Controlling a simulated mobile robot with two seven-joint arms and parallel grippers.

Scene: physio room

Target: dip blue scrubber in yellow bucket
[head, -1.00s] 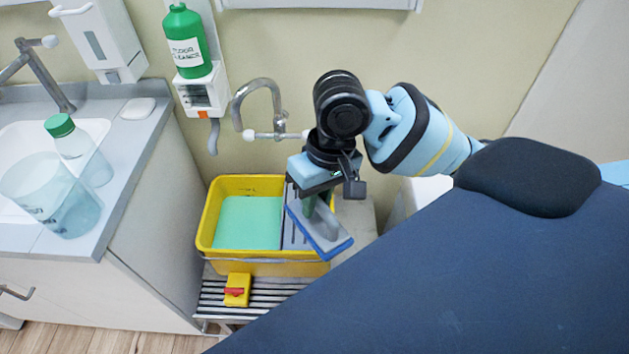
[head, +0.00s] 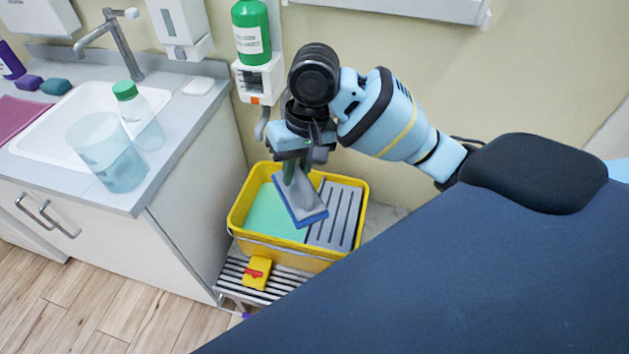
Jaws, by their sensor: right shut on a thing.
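The yellow bucket (head: 241,210) stands on a slatted rack beside the sink cabinet, with green liquid (head: 268,222) on its left side and a grey slatted wringer (head: 338,216) on its right side. The blue scrubber (head: 306,213) has a grey body and a blue lower edge. My right gripper (head: 296,160) is shut on it from above. The scrubber is tilted and appears over the bucket, near where the liquid and the wringer meet. I cannot tell its exact height, and it covers part of both. My left gripper is not in view.
A dark blue padded table (head: 440,270) fills the lower right. The sink counter (head: 165,130) at left holds a clear container (head: 108,155) and a green-capped bottle (head: 140,118). A yellow block (head: 257,272) lies on the slatted rack (head: 283,282). A green bottle (head: 251,32) hangs on the wall.

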